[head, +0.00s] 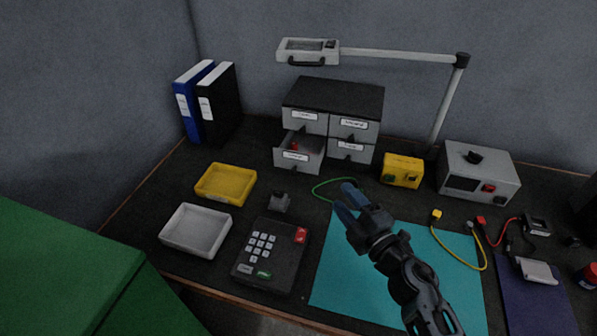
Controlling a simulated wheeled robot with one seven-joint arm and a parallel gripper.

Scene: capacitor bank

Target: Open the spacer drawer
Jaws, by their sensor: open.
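A dark drawer cabinet (335,96) with four labelled grey drawers in two rows stands at the back of the bench. The lower left drawer (298,160) is pulled out, and something small and red (294,146) shows inside it. The upper left drawer (304,122), upper right drawer (352,130) and lower right drawer (350,154) look shut. The labels are too small to read surely, so I cannot tell which is the spacer drawer. My gripper (346,202) is open and empty, in front of the cabinet over the teal mat, apart from every drawer.
A teal mat (340,275) lies under my arm. A keypad (268,258), a yellow tray (225,184) and a white tray (195,231) are at left. A yellow box (402,170) and grey power unit (480,172) stand right of the cabinet. A lamp arm (400,55) spans above.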

